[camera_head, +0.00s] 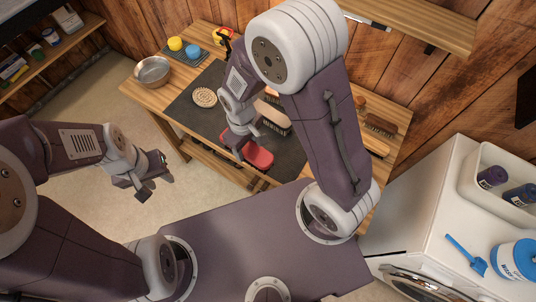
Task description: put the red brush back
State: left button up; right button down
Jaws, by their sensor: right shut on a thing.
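The red brush (260,156) is at the front edge of the dark mat (190,112) on the wooden table. My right gripper (237,142) reaches down to it and is shut on it; the jaws partly cover its left end. I cannot tell whether the brush is clear of the mat. My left gripper (156,178) is open and empty, over the floor to the left of the table.
Wooden brushes (276,124) lie behind the red brush, partly hidden by my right arm. More brushes (380,125) are at the table's right end. A round woven pad (204,97), metal bowl (153,70) and yellow and blue sponges (175,43) stand left. A white washer (430,215) is right.

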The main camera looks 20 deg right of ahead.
jog(key=shift+s+a+f+n, duration=0.15)
jog(key=shift+s+a+n, duration=0.15)
jog(key=shift+a, duration=0.25)
jog(key=shift+s+a+b, duration=0.2)
jog(key=shift+b, duration=0.15)
jog(key=shift+a, duration=0.2)
jog(key=shift+w+a, duration=0.1)
jog(key=shift+w, duration=0.15)
jog(key=w+d+f, duration=0.2)
jog(key=w, duration=0.1)
jog(key=w+d+f+p, duration=0.1)
jog(key=w+d+f, duration=0.1)
jog(key=w, duration=0.1)
jog(key=w+d+f+p, duration=0.1)
jog(key=w+d+f, duration=0.1)
jog(key=shift+w+d+f, duration=0.3)
jog(key=shift+w+d, duration=0.05)
jog(key=shift+w, duration=0.05)
jog(key=shift+w+d+f, duration=0.15)
jog(key=shift+w+f, duration=0.1)
jog(key=shift+f, duration=0.4)
notch_tip(320, 180, down, 3)
jog(key=shift+s+r+p, duration=0.15)
jog(key=shift+p, duration=0.45)
jog(key=shift+w+f, duration=0.2)
jog(key=shift+f, duration=0.1)
